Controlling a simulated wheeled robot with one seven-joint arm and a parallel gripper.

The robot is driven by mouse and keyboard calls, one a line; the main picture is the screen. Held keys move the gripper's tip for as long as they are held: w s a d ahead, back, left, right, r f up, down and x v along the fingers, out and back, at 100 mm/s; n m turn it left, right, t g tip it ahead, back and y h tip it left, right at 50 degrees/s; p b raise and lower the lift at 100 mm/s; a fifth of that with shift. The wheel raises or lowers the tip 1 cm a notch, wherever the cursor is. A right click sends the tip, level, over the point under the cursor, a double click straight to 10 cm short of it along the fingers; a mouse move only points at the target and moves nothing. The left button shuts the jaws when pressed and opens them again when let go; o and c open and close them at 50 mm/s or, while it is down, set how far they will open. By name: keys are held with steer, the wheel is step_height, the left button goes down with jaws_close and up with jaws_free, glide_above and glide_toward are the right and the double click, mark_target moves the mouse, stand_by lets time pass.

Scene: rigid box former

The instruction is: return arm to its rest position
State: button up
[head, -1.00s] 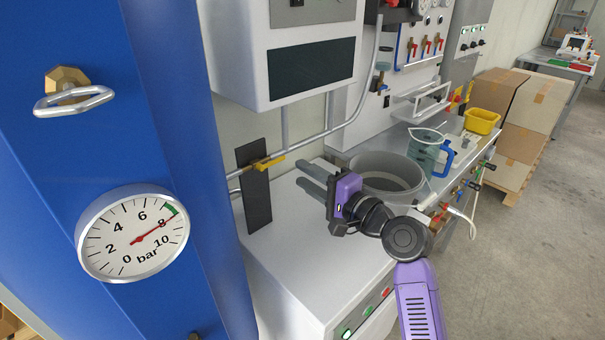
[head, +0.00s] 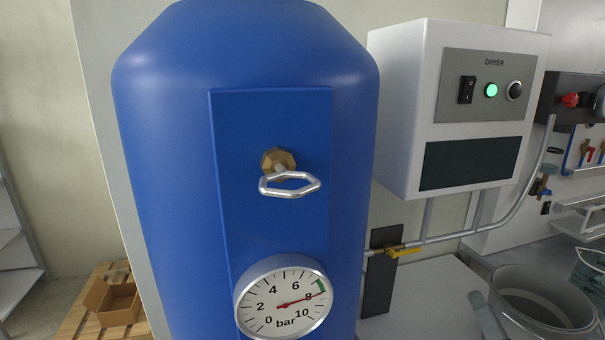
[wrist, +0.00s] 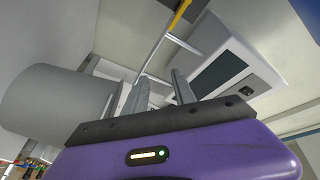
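My gripper (head: 488,304) shows only by its grey fingertips at the lower right of the head view, in front of the grey round pot (head: 543,298). The rest of my arm is out of that view. In the wrist view my gripper (wrist: 160,77) has its two fingers apart with nothing between them, above the purple gripper body. The pot (wrist: 50,103) is at the left of the wrist view.
A blue tank (head: 165,170) with a valve handle (head: 290,186) and a pressure gauge (head: 284,297) fills the middle. The dryer box (head: 395,110) hangs to its right, above a yellow-levered pipe valve (head: 405,250). A cardboard box (head: 112,300) sits on a pallet at lower left.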

steer(key=s+a+f+n+g, duration=0.1)
steer(key=s+a+f+n, duration=0.2)
steer(key=s, duration=0.9)
steer(key=s+a+f+n+g+y, duration=0.1)
steer(key=s+a+f+n, duration=0.3)
steer(key=s, duration=0.9)
steer(key=s+a+f+n+g, duration=0.2)
steer(key=s+a+f+n, duration=0.1)
steer(key=s, duration=1)
steer(key=shift+s+a+f+n+g+y, duration=0.15)
steer(key=shift+a+f+n+g+y, duration=0.25)
steer(key=shift+a+f, duration=0.45)
